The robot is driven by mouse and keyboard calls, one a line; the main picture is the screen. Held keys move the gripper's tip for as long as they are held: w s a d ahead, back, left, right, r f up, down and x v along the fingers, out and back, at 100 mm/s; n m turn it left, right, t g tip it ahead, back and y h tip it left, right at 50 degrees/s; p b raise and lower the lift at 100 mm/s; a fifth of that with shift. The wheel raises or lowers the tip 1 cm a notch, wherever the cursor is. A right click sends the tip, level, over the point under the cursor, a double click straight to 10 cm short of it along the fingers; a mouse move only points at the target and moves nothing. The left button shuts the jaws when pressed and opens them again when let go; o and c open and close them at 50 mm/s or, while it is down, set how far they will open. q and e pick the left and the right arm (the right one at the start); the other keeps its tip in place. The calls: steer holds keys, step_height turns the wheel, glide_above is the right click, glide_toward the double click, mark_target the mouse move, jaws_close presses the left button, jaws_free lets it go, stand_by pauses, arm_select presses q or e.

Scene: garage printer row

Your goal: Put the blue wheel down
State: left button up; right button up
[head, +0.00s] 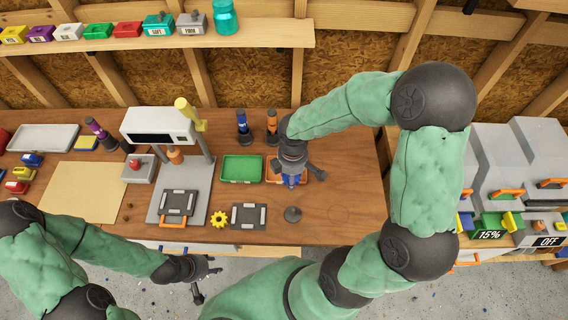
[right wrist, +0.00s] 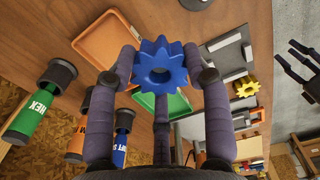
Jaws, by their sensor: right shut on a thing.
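The blue wheel (right wrist: 161,49) is a toothed gear with a hole in its middle. My right gripper (right wrist: 160,68) is shut on it, with fingers on both sides and one below. In the head view the wheel (head: 291,181) shows only partly under my right gripper (head: 297,172), above the bench by the front of the orange tray (head: 271,180). The gap to the surface cannot be told. My left gripper (head: 207,278) is empty and open, in front of the bench edge.
The green tray (head: 242,181) lies left of the orange one. A yellow gear (head: 218,219), a dark plate (head: 249,230) and a grey round piece (head: 292,214) lie nearer the front. The bench at right (head: 345,185) is clear.

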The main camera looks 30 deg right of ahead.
steer(key=w+d+f, duration=0.1)
steer(key=w+f, duration=0.1)
steer(key=w, duration=0.1)
steer(key=w+d+f, duration=0.1)
steer(key=w+f, duration=0.2)
steer(key=w+d+f, duration=0.1)
steer(key=w+f, duration=0.1)
steer(key=w, duration=0.1)
steer(key=shift+w+d+f, duration=0.1)
steer(key=shift+d+f, duration=0.05)
steer(key=shift+f, duration=0.25)
steer(key=shift+w+d+f+b, duration=0.1)
steer(key=shift+w+f+b, duration=0.1)
steer(key=shift+f, duration=0.7)
steer(key=shift+w+f+b, duration=0.1)
steer(key=shift+f+b, duration=0.1)
steer(key=shift+f, duration=0.65)
steer(key=shift+s, duration=0.1)
steer(key=shift+f, duration=0.2)
steer(key=o, duration=0.8)
steer(key=shift+c, duration=0.2)
steer(key=shift+r, duration=0.1)
